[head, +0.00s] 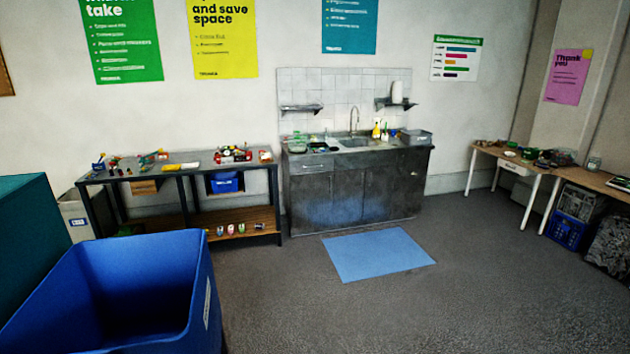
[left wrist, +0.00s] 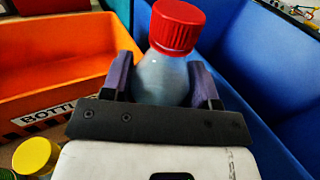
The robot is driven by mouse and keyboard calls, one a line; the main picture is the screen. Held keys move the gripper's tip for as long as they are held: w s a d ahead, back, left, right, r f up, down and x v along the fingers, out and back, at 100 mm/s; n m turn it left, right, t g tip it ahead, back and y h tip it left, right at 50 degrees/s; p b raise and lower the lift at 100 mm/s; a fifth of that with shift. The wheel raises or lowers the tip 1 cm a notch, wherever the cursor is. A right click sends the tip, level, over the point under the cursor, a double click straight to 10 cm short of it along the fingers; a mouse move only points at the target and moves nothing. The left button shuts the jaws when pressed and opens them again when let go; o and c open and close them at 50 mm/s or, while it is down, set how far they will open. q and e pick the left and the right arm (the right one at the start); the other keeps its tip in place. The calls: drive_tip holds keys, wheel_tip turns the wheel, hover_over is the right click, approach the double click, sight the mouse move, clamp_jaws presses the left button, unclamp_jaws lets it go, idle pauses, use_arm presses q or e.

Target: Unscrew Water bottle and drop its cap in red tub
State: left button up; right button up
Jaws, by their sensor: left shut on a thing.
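In the left wrist view my left gripper (left wrist: 164,82) is shut on the water bottle (left wrist: 162,72), a pale translucent bottle. Its purple finger pads sit on both sides of the bottle. The red cap (left wrist: 177,27) is on the bottle's top, clear of the fingers. The lower part of the bottle is hidden behind the gripper. A red thing (left wrist: 50,5) shows only in part at the top left edge; I cannot tell whether it is the red tub. My right gripper is in neither view.
An orange tub (left wrist: 50,52) labelled "BOTTL..." lies left of the bottle, with a yellow lid (left wrist: 35,156) near it. A large blue bin (head: 120,285) stands front left. A bench (head: 180,170) and sink unit (head: 355,185) line the wall. The floor around the blue mat (head: 378,254) is clear.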

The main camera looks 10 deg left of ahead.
use_arm(q)
drive_tip(key=shift+s+a+f+n+g, duration=0.15)
drive_tip(key=shift+s+f+n+g, duration=0.15)
drive_tip(key=shift+s, duration=0.25)
drive_tip(key=r, duration=0.1)
drive_tip(key=s+r, duration=0.1)
drive_tip(key=r, duration=0.1)
drive_tip(key=shift+d+g, duration=0.2)
drive_tip(key=shift+g, duration=0.1)
drive_tip(key=w+d+r+m+t+h, duration=0.1)
drive_tip(key=w+d+r+m+t, duration=0.2)
drive_tip(key=d+r, duration=0.6)
drive_tip(key=w+d+r+m+t+h, duration=0.1)
drive_tip(key=d+r+m+t, duration=0.1)
drive_tip(key=d+r+t, duration=0.55)
drive_tip(key=s+d+r+m+t+h, duration=0.1)
drive_tip(key=d+m+t+h, duration=0.15)
drive_tip(key=d, duration=0.55)
drive_tip(key=s+d+m+t+h, duration=0.1)
drive_tip(key=s+d+m+h, duration=0.15)
drive_tip(key=d, duration=0.55)
drive_tip(key=s+d+f+m+t+h, duration=0.1)
drive_tip(key=s+d+f+m+h, duration=0.15)
drive_tip(key=d+f, duration=0.35)
wheel_tip(320, 180, up, 19)
drive_tip(key=a+p, duration=0.1)
drive_tip(key=p, duration=2.6)
drive_tip(key=shift+w+a+n, duration=0.15)
drive_tip(key=shift+n, duration=0.2)
drive_tip(key=shift+f, duration=0.1)
